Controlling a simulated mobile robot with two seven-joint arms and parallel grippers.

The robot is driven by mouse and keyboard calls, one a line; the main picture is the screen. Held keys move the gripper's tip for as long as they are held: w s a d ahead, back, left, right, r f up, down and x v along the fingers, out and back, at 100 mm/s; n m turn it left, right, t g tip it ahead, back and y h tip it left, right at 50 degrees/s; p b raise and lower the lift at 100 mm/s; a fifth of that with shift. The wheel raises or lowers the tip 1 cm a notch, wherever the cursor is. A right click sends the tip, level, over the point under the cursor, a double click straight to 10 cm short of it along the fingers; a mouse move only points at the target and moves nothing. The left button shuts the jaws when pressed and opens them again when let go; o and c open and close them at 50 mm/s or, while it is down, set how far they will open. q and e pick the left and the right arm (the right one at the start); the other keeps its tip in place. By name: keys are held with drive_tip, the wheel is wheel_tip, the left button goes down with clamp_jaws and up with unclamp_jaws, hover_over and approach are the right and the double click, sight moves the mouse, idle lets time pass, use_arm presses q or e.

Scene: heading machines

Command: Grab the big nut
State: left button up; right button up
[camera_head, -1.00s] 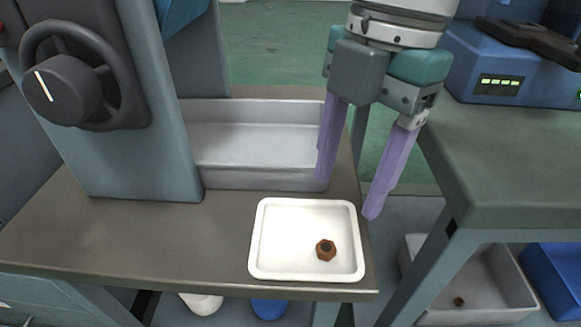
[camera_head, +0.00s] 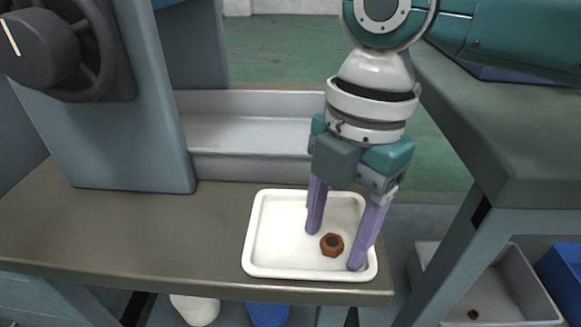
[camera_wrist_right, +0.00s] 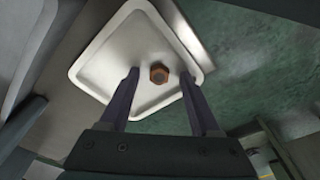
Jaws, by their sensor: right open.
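The big nut (camera_head: 332,244) is a rusty brown hexagonal nut lying in the white tray (camera_head: 254,262), in its right front part. It also shows in the right wrist view (camera_wrist_right: 159,73), a little beyond and between the fingertips. My right gripper (camera_head: 334,247) is open, with two purple fingers reaching down into the tray. In the head view one finger is left of the nut and the other is right of it. Neither finger clearly touches it. My left gripper is not in view.
The tray stands on a brown bench (camera_head: 120,240) near its front right corner. A grey metal bin (camera_head: 240,168) is behind it. A machine with a black handwheel (camera_head: 75,50) stands at left. A green-topped table (camera_head: 500,150) is at right, with a crate (camera_head: 500,290) below.

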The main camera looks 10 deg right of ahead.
clamp_jaws()
idle(0.5)
